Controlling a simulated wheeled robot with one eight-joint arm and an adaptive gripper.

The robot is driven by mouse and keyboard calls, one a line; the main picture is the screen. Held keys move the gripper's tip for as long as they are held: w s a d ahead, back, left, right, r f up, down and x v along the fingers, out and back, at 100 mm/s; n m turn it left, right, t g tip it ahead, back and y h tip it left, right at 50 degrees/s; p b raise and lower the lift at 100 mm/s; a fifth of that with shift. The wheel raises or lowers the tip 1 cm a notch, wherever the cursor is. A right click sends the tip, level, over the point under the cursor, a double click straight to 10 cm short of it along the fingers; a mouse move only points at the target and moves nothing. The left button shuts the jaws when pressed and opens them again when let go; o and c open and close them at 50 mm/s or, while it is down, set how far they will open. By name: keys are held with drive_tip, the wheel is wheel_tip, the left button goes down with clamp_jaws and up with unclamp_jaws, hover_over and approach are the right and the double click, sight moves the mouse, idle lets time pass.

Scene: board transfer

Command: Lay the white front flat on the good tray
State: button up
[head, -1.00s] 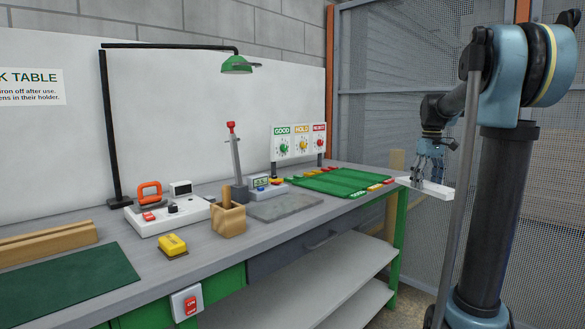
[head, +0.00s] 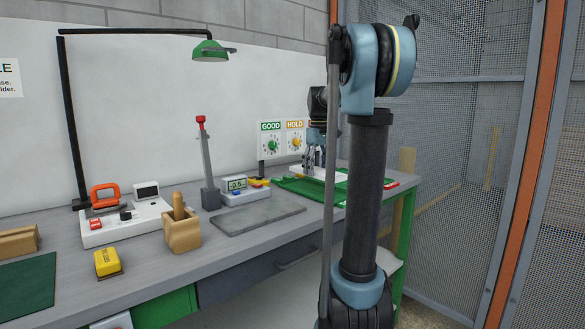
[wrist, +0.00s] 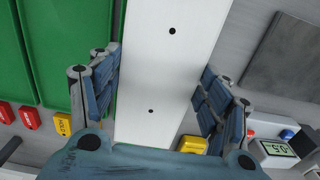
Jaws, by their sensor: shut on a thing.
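The white front (wrist: 168,45) is a long flat white bar with two dark holes, crossing the middle of the wrist view. My gripper (wrist: 157,75) has a finger at each long side and is shut on it. In the head view my gripper (head: 315,155) and the white front (head: 303,171) are at the far end of the bench, over or beside the green tray area (head: 297,186). My arm hides part of both. Green tray panels (wrist: 55,50) lie left of the bar in the wrist view. I cannot tell how high the bar is above them.
The GOOD sign (head: 271,140) and HOLD sign (head: 295,138) stand behind the trays. A meter (head: 240,187), a grey slab (head: 258,219), a lever stand (head: 209,170) and a wooden holder (head: 181,230) are to the left. A mesh fence (head: 455,130) is to the right.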

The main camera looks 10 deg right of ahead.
sight(314, 191)
drive_tip(key=shift+w+a, duration=0.1)
drive_tip(key=shift+w, duration=0.3)
drive_tip(key=shift+a, duration=0.1)
drive_tip(key=shift+a, duration=0.2)
drive_tip(key=shift+f, duration=3.1)
drive_tip(key=shift+f, duration=0.3)
drive_tip(key=o, duration=1.3)
drive_tip(key=shift+r, duration=0.1)
